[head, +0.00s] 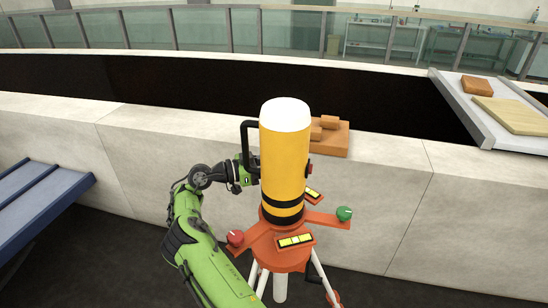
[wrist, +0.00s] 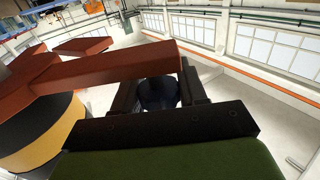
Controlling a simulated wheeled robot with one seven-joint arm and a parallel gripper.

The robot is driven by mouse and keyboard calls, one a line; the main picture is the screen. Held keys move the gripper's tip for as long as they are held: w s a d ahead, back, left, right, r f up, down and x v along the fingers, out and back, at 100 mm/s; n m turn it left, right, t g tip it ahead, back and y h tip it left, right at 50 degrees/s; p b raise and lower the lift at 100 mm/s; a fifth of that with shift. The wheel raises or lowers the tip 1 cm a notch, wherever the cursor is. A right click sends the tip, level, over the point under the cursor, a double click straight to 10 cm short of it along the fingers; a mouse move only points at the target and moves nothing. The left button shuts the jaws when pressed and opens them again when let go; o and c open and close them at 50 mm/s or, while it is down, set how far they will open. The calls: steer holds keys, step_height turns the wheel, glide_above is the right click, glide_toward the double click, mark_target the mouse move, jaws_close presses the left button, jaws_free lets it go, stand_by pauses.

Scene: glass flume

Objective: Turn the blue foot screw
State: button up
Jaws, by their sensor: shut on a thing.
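The blue foot screw (wrist: 158,96) shows in the wrist view as a dark blue round knob beneath an orange arm of the base. My gripper (wrist: 158,86) is shut on it, one dark jaw on either side. In the head view the blue screw is hidden behind the yellow instrument (head: 284,160), which has a white top and black bands. There my gripper (head: 243,172) reaches in at the instrument's left side. The orange base (head: 282,258) also carries a red screw (head: 235,237), a green screw (head: 344,213) and two yellow level vials (head: 296,241), (head: 313,194).
The instrument stands on a tripod (head: 280,288) with white legs. A pale stone wall (head: 400,200) runs close behind it, with wooden blocks (head: 332,138) on top. A blue bench (head: 40,200) is at the left. A board-topped platform (head: 485,110) is at the right.

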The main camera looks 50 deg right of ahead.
steer(key=shift+r, duration=0.1)
steer(key=o, duration=1)
steer(key=b+v, duration=0.1)
steer(key=v, duration=1.4)
steer(key=shift+w+a+b, duration=0.2)
steer(key=shift+a+b, duration=0.15)
steer(key=shift+c, duration=0.2)
